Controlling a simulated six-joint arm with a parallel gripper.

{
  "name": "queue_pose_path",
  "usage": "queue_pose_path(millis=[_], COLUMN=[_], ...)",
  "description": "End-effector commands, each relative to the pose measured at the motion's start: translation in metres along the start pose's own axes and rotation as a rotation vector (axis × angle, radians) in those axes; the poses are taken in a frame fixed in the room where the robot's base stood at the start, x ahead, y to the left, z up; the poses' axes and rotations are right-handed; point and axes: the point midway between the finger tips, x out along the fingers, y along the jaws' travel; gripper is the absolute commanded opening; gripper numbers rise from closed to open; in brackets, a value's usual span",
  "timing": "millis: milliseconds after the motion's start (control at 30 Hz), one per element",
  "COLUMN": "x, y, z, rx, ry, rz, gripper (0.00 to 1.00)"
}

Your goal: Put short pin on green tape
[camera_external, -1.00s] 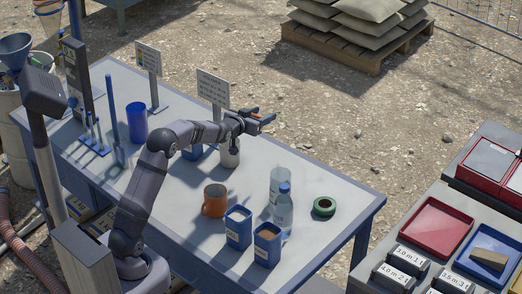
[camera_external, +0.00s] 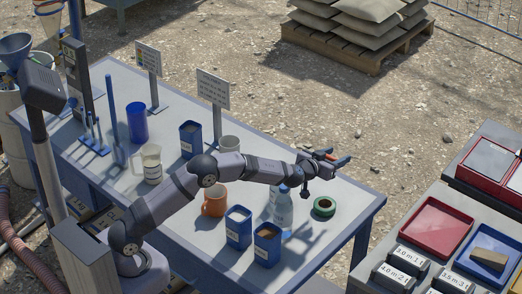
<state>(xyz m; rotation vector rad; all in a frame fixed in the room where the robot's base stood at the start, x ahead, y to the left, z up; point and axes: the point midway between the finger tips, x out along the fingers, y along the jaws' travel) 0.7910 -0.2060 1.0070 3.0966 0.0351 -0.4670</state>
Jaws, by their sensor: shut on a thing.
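The green tape (camera_external: 324,214) is a ring lying flat near the right end of the grey table. My gripper (camera_external: 332,160) is above and a little behind the tape in the picture, clear of the table. It is shut on a small orange-brown piece (camera_external: 323,155), which seems to be the short pin. The fingers hide most of it, so its length and tilt cannot be told.
Two blue boxes (camera_external: 267,246) and an orange mug (camera_external: 214,200) stand nearer the front. A sign (camera_external: 213,88) stands at the back edge. The table right of the tape is clear.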

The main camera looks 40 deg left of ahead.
Motion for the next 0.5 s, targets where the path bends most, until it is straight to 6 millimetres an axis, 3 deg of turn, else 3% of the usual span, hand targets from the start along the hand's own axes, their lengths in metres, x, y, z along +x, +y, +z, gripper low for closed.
queue_pose_path(millis=[33,200,500], x=[-0.002,-0.007,-0.004], y=[0.012,0.032,0.035], z=[0.003,0.007,0.021], rx=[0.004,0.008,0.010], ry=[0.000,0.001,-0.002], rz=[0.011,0.028,0.030], gripper=[0.23,0.23,0.23])
